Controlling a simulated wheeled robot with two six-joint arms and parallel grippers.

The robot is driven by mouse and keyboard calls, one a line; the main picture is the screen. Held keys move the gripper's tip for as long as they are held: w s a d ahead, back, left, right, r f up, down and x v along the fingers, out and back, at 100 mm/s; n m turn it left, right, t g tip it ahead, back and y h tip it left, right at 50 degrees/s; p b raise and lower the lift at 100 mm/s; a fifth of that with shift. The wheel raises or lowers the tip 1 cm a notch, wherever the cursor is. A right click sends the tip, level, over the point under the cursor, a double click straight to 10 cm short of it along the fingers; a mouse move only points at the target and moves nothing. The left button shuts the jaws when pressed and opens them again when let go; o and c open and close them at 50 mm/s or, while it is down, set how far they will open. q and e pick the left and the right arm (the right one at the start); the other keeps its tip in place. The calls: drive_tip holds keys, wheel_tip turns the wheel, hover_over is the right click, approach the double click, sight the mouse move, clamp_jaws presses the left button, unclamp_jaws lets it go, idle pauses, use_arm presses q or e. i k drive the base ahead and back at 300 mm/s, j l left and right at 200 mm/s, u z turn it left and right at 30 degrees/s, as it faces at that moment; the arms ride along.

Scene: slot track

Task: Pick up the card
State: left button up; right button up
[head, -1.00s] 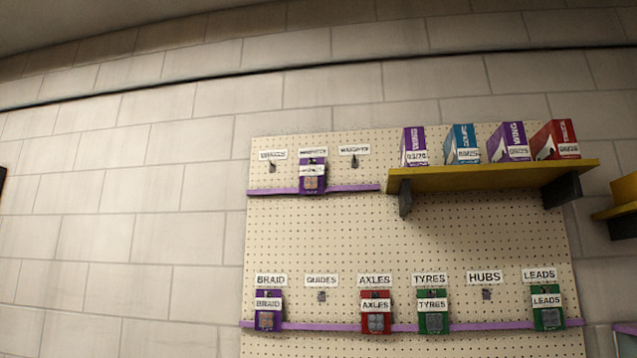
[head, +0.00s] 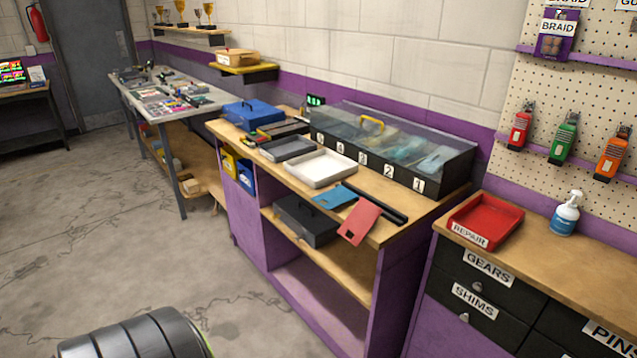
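A flat pinkish-red card (head: 360,222) with a small hole or notch lies at the front edge of the wooden workbench (head: 385,190) and seems to stick out past it. A flat blue card-like piece (head: 335,196) lies just behind it on the left. I cannot tell which one the task means by the card. A black bar (head: 376,203) lies beside both pieces. Neither of my grippers is in view.
On the bench are a white tray (head: 321,168), a grey tray (head: 288,148) and a long clear-lidded case (head: 395,148). A red REPAIR tray (head: 485,221) and a spray bottle (head: 565,213) stand on the right counter. The concrete floor (head: 120,230) at left is open.

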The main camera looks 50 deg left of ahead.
sight(340, 195)
drive_tip(key=j+u, duration=0.15)
drive_tip(key=u, duration=1.25)
